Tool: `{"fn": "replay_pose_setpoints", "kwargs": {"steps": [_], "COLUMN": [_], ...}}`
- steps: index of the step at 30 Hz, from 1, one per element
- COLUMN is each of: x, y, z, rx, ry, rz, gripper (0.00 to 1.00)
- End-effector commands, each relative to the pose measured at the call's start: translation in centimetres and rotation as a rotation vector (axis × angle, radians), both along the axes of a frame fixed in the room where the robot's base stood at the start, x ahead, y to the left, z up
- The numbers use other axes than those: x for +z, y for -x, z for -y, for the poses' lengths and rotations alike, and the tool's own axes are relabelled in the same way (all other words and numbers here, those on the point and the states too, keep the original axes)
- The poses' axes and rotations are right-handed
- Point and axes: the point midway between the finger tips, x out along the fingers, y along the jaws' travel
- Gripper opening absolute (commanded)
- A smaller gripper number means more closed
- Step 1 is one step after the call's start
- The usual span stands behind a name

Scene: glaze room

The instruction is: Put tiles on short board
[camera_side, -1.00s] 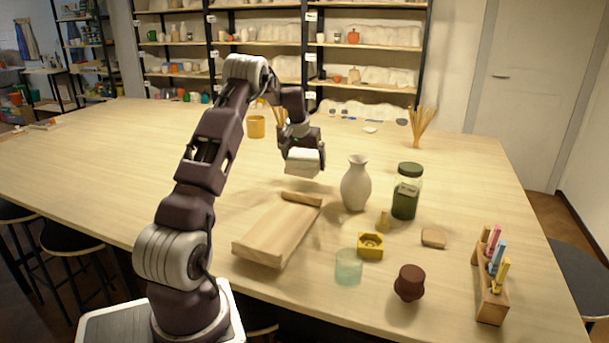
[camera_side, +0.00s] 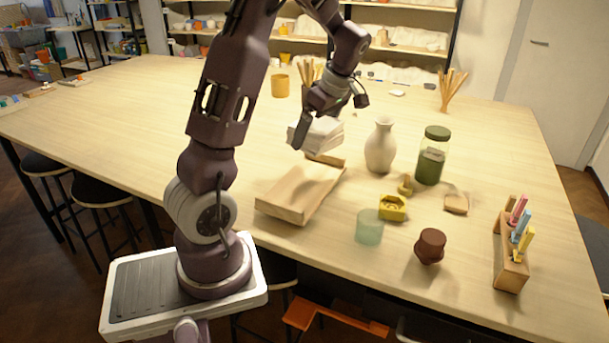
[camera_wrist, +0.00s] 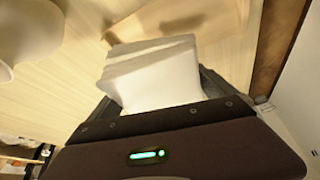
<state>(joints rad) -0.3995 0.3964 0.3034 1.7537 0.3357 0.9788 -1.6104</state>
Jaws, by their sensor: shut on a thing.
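My gripper (camera_side: 318,122) is shut on a stack of white tiles (camera_side: 325,133) and holds it in the air, slightly tilted. In the wrist view the tiles (camera_wrist: 157,76) lie between the fingers, their edges not quite lined up. The short board (camera_side: 297,193) is pale wood with a raised strip at its far end. It lies on the table, nearer the base than the tiles. The tiles are above and beyond its far end, apart from it. No tiles show on the board's top.
A pale vase (camera_side: 380,148) and a green-lidded jar (camera_side: 432,157) stand right of the tiles. A glass cup (camera_side: 369,228), yellow block (camera_side: 393,208), brown pot (camera_side: 430,247) and wooden pen rack (camera_side: 510,268) stand right of the board.

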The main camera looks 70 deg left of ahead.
Motion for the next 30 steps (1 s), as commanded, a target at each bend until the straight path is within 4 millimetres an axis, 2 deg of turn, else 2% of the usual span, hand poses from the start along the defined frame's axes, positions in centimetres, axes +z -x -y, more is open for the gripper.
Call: {"fn": "replay_pose_setpoints", "kwargs": {"steps": [3,7,13,22,25,30], "x": [0.6,0.5,-3.6,-8.2,-9.2,-9.2], "y": [2.1,3.3,3.6,3.5,3.5,3.5], "z": [1.6,2.5,2.6,2.6,2.6,2.6], "rx": [0.151,0.237,0.255,0.254,0.252,0.253], "ry": [-0.001,-0.001,0.0,0.0,-0.001,-0.002], "rz": [0.005,0.004,0.0,0.002,0.006,0.007], "gripper": [0.22,0.22,0.22,0.22,0.22,0.22]}}
